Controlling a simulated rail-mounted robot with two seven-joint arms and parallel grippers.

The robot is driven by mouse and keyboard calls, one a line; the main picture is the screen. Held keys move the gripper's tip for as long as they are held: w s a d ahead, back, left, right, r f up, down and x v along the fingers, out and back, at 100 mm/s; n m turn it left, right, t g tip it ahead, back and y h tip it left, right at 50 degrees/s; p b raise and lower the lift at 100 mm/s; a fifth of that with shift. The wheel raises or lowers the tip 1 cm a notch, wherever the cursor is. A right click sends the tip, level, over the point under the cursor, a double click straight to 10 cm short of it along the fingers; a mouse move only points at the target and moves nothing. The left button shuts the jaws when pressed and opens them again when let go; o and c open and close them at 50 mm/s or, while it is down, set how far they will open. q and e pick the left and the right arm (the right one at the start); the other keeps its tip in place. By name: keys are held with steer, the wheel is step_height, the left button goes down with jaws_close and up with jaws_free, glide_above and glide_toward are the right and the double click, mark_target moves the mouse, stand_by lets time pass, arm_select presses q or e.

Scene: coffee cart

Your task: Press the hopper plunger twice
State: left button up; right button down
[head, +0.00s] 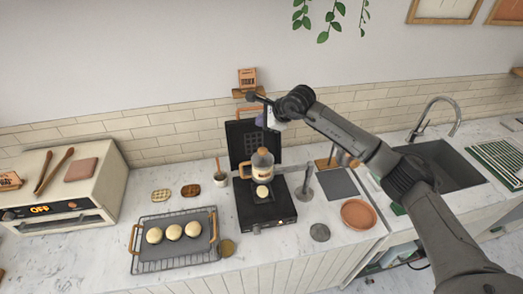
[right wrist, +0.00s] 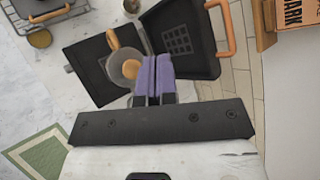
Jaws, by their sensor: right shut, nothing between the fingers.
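The hopper (head: 262,165), a pale clear body with a grey domed top and a wooden handle, stands over the black lower plate of an open iron. In the right wrist view the hopper (right wrist: 124,68) is seen from above, partly covered by my fingers; I cannot make out the plunger separately there. A pale round piece (head: 262,191) shows just below the hopper on the iron. My right gripper (head: 262,119) is above and behind the hopper, apart from it. Its purple fingers (right wrist: 152,76) are together and empty. My left gripper is in neither view.
The iron's raised lid (head: 240,140) stands behind the hopper. A wire rack tray (head: 175,262) with three pale rounds lies to the left, beside the toaster oven (head: 65,190). A grey stand (head: 305,190) and a terracotta plate (head: 358,214) are to the right.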

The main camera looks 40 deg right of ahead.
mark_target(262, 151)
steer(key=shift+f, duration=0.1)
steer(key=shift+f+b, duration=2.5)
steer(key=shift+f, duration=1.8)
steer(key=shift+f, duration=0.15)
steer(key=shift+f+b, duration=0.25)
steer(key=shift+b, duration=0.1)
